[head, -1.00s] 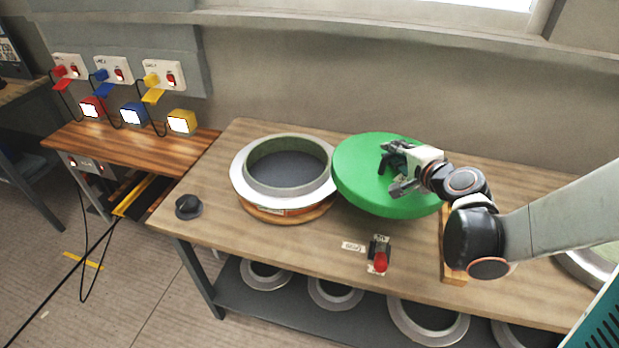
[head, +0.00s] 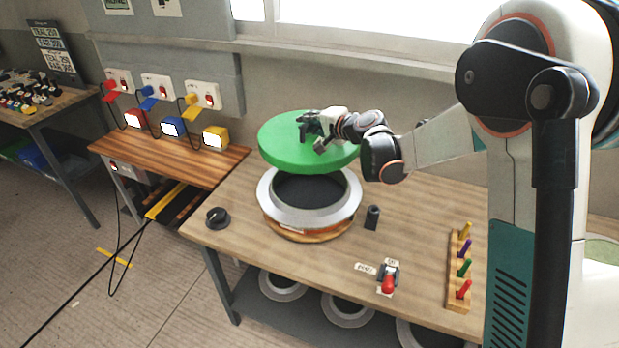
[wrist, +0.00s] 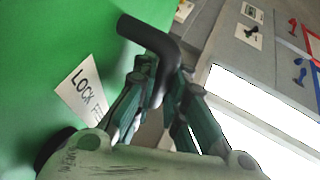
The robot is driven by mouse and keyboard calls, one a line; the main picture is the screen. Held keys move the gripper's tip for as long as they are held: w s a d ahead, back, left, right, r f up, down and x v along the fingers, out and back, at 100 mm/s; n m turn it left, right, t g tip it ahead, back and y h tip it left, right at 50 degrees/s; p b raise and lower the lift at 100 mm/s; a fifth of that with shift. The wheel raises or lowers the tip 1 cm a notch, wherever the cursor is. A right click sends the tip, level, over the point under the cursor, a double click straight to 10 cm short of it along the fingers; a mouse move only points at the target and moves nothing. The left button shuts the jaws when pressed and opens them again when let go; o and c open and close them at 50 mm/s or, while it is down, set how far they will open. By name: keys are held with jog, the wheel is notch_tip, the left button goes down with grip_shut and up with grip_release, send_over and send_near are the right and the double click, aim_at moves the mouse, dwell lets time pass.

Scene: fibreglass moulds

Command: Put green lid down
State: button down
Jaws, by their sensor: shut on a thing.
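The round green lid (head: 285,152) is held in the air above and slightly behind the open round mould (head: 270,200), which has a pale grey rim and a dark inside. My gripper (head: 314,135) is over the lid's top and shut on its black handle. In the wrist view my gripper's fingers (wrist: 155,105) close around the bent black handle (wrist: 150,45), with the green lid surface (wrist: 50,50) behind and a label reading "LOCK" partly hidden. The lid covers the far part of the mould's rim in the head view.
On the wooden bench (head: 410,230) stand a small dark cylinder (head: 372,217), a red-topped switch (head: 388,280), a black knob (head: 217,218) and a rack with coloured pegs (head: 460,265). Left are plugged sockets (head: 158,88) on the wall.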

notch_tip(320, 180, down, 18)
jog(key=b, duration=0.4)
jog(key=c, duration=1.6)
grip_release()
jog(key=shift+c, duration=0.2)
jog(key=shift+r, duration=0.1)
